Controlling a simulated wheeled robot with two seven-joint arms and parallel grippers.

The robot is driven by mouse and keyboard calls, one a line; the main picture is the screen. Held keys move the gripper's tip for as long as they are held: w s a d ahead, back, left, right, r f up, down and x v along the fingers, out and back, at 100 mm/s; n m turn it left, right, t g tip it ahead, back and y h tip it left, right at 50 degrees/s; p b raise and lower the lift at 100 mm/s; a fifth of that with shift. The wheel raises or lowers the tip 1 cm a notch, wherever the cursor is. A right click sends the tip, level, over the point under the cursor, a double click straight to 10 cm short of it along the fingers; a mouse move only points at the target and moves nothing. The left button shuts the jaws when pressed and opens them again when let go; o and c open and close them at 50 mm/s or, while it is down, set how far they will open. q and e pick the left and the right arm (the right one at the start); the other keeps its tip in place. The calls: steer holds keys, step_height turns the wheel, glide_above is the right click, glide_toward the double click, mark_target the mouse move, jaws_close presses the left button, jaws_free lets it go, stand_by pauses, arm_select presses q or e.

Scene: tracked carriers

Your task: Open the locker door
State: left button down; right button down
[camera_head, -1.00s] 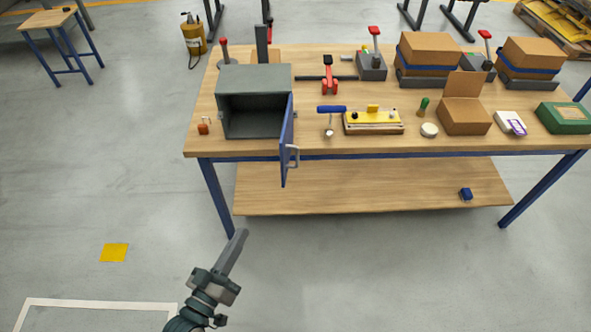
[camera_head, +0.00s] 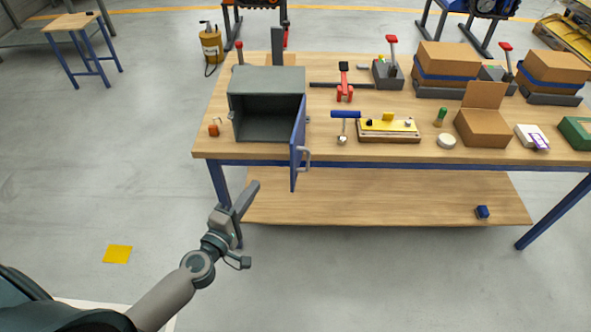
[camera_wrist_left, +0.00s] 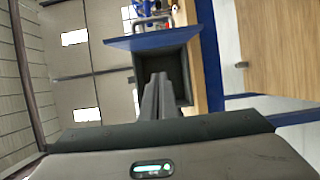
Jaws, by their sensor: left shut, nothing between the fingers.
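The grey locker (camera_head: 268,80) stands at the left end of the workbench, and its dark inside (camera_head: 265,124) is in plain sight. Its blue door (camera_head: 298,143) stands wide open, swung out past the front edge of the bench, with a grey handle (camera_head: 306,158) on its right face. My left gripper (camera_head: 250,194) is shut and empty, in front of the bench, below and left of the door, apart from it. In the left wrist view the shut fingers (camera_wrist_left: 158,92) overlap the locker opening, with the blue door (camera_wrist_left: 150,39) above them. My right gripper is not in view.
The workbench (camera_head: 400,155) carries a red clamp (camera_head: 345,85), a yellow fixture (camera_head: 388,127), an open cardboard box (camera_head: 483,127) and other boxes. A padlock-like orange item (camera_head: 214,128) lies left of the locker. The floor left of the bench is mostly clear.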

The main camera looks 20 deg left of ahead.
arm_select(q)
steer(key=shift+w, duration=0.15)
steer(key=w+d+p, duration=0.2)
steer(key=w+d, duration=0.3)
steer(key=w, duration=0.5)
stand_by(0.5)
steer(key=shift+w+d, duration=0.1)
